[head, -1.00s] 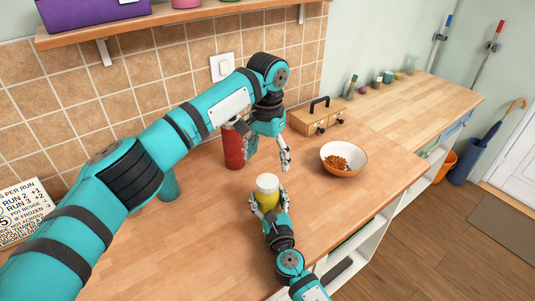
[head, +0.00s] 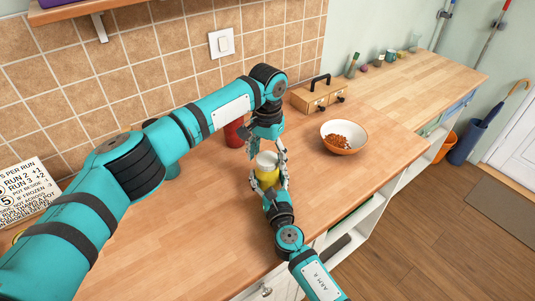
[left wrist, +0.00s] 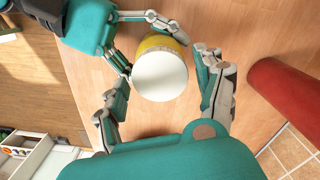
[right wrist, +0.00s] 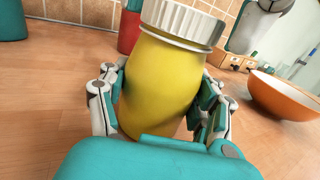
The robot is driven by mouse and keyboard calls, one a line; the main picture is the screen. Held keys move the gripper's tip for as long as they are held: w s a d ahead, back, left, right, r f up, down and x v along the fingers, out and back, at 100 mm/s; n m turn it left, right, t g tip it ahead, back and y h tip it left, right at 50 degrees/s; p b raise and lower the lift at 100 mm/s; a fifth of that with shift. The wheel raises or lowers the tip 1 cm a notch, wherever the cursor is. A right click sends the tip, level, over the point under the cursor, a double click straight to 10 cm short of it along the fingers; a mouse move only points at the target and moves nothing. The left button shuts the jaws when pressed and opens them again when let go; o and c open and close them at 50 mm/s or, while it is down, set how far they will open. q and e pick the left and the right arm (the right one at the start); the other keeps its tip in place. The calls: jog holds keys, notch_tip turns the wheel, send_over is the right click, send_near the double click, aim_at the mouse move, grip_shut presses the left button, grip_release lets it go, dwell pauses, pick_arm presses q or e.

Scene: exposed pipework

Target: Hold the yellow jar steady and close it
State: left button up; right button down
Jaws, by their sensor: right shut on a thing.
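The yellow jar (head: 268,178) stands upright on the wooden counter, with a white ribbed lid (head: 267,159) on its top. My right gripper (right wrist: 160,88) is shut on the jar's body, one finger on each side. My left gripper (left wrist: 166,85) points down from above the jar. Its fingers are open, one on either side of the lid (left wrist: 160,76), with visible gaps to it. In the right wrist view the lid (right wrist: 183,22) sits on the jar's neck; how tight it is cannot be told.
A red canister (head: 233,133) stands behind the jar, close to my left arm. An orange-and-white bowl (head: 354,132) with small brown pieces is to the right. A wooden box (head: 318,97) with a black handle stands at the back.

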pick_arm(q)
jog(key=c, duration=1)
jog(key=o, duration=1.3)
jog(key=shift+o, duration=0.2)
notch_tip(320, 180, up, 12)
pick_arm(e)
jog(key=shift+c, duration=0.7)
grip_release()
